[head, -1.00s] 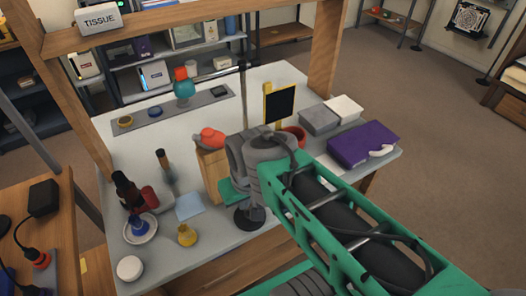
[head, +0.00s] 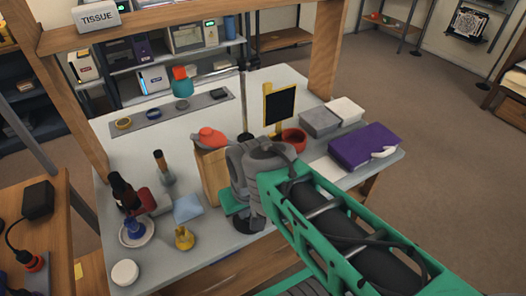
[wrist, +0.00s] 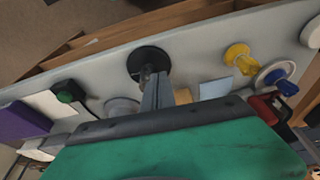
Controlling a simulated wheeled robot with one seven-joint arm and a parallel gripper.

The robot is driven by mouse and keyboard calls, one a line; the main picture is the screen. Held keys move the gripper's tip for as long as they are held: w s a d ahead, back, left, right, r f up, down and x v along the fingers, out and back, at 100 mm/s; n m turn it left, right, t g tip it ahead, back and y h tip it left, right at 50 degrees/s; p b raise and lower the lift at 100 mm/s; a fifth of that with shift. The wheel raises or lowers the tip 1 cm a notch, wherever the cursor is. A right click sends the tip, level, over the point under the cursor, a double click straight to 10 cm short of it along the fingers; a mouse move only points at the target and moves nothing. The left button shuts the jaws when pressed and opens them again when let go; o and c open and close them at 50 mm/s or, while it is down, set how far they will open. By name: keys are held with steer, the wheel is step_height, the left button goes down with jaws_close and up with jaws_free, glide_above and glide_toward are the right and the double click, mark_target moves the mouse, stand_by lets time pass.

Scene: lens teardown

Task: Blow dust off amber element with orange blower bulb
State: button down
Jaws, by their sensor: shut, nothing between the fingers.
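The orange blower bulb (head: 211,138) lies on top of a wooden block (head: 214,172), left of my wrist in the head view. An amber ring-edged disc (head: 123,124), which looks like the amber element, lies on the grey strip mat (head: 205,104) at the back left. My gripper shows in the wrist view (wrist: 153,82); its fingers are shut and empty, above the table near a black round base (wrist: 148,62). In the head view my wrist and arm hide the fingers. The bulb is not clearly visible in the wrist view.
A yellow flask-like item (head: 184,239), a blue item on a white dish (head: 136,232), a dark bottle (head: 124,192) and a white round lid (head: 124,272) stand at the left front.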

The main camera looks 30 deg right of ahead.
steer(key=shift+s+f+b, duration=0.1)
steer(key=shift+f+b, duration=0.3)
steer(key=shift+b, duration=0.05)
steer(key=shift+s+f+b, duration=0.2)
steer(key=shift+f+b, duration=0.1)
steer(key=shift+f, duration=0.2)
stand_by(0.4)
step_height(320, 180, up, 7)
steer(key=p, duration=0.5)
steer(key=shift+w, duration=0.3)
steer(key=shift+f, duration=0.15)
